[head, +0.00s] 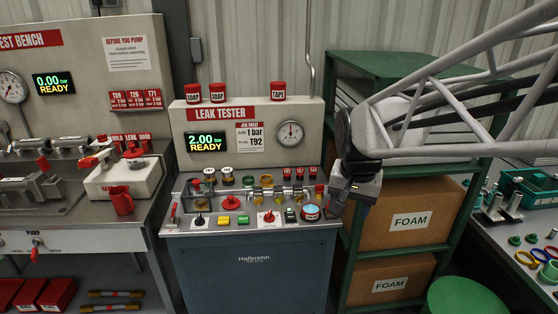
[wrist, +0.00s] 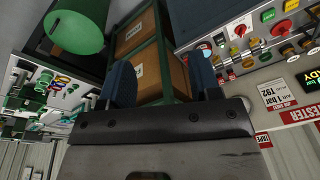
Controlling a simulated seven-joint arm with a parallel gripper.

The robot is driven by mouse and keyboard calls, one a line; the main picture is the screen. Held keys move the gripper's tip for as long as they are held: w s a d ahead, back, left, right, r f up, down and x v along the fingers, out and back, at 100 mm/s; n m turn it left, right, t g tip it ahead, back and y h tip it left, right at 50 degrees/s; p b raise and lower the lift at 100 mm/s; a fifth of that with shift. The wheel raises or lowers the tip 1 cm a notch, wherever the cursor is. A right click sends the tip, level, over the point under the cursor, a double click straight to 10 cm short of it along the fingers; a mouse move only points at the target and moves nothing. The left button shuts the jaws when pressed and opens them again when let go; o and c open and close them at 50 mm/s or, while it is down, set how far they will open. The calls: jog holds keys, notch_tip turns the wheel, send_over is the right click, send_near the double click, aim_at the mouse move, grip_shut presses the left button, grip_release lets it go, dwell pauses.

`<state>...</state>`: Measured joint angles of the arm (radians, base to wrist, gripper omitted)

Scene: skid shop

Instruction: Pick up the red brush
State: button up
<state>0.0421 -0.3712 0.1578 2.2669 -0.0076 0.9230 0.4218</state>
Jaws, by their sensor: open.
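I cannot make out a red brush for certain in either view. My gripper (head: 350,207) hangs in front of the green shelf, just right of the leak tester's panel. In the wrist view its two blue-grey fingers (wrist: 162,80) stand apart with nothing between them. It is open and empty.
Foam boxes (head: 408,222) fill the green shelf (head: 452,205). A red mug (head: 121,200) sits on the left bench. The tester's panel is crowded with knobs, buttons and fittings. A right bench (head: 500,245) holds rings and a green case.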

jog(key=w+d+f+m, duration=0.3)
jog(key=w+f, duration=0.4)
jog(key=w, duration=0.5)
jog(key=w+d+f+m+g, duration=0.1)
jog(key=w+f+m, duration=0.4)
jog(key=w, duration=0.8)
jog(key=w+d+f+m+g, duration=0.1)
jog(key=w+d+f+m, duration=0.3)
jog(key=w+f, duration=0.5)
jog(key=shift+w+d+m, duration=0.15)
jog(key=shift+w+d, duration=0.05)
jog(key=shift+w, duration=0.95)
jog(key=shift+w+d+m, duration=0.15)
jog(key=shift+w, duration=0.95)
jog(key=shift+w+d+f, duration=0.1)
jog(key=shift+w+f, duration=0.15)
jog(key=shift+f, duration=0.1)
jog(key=shift+f, duration=1.3)
jog(key=shift+f, duration=2.6)
